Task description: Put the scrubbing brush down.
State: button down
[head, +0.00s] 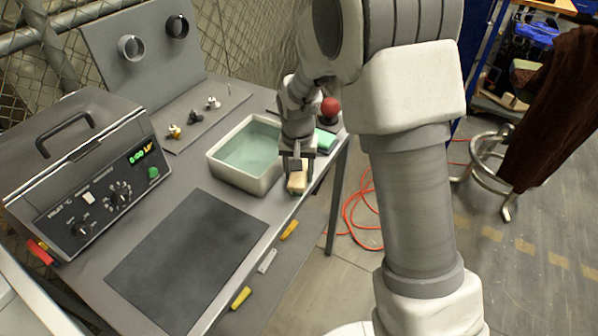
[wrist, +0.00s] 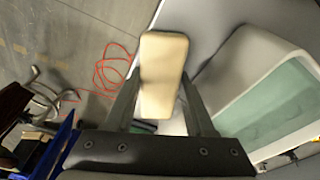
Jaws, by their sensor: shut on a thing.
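The scrubbing brush shows as a pale tan block (wrist: 162,75) between the two fingers of my gripper (wrist: 160,110) in the wrist view. In the head view the tan block (head: 297,183) sticks out below my gripper (head: 296,165), at the table's right edge, just right of the white tub (head: 263,184). My gripper is shut on the brush. I cannot see its bristles, and I cannot tell whether it touches the table.
A grey machine with a handle (head: 95,170) stands left on the grey table. A dark mat (head: 188,262) lies bare in front. The tub holds greenish liquid. A red ball (head: 330,106) and a green item (head: 325,139) are behind my gripper. Orange cable (head: 362,200) lies on the floor.

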aim_at(298, 176)
jog(key=shift+f, duration=0.15)
jog(key=c, duration=0.5)
grip_release()
jog(key=s+d+r+t+p, duration=0.15)
jog(key=s+r, duration=0.25)
jog(key=r, duration=0.6)
jog(key=s+d+r, duration=0.3)
jog(key=s+r, duration=0.1)
jog(key=r, duration=0.6)
jog(key=s+d+r, duration=0.1)
jog(key=s+d, duration=0.1)
jog(key=s, duration=0.3)
jog(key=s+d+r+n+t, duration=0.1)
jog(key=s, duration=0.5)
jog(key=s+d+r+n+t, duration=0.1)
jog(key=s+d+r, duration=0.1)
jog(key=s, duration=0.4)
jog(key=shift+d+t, duration=0.25)
jog(key=shift+d, duration=0.1)
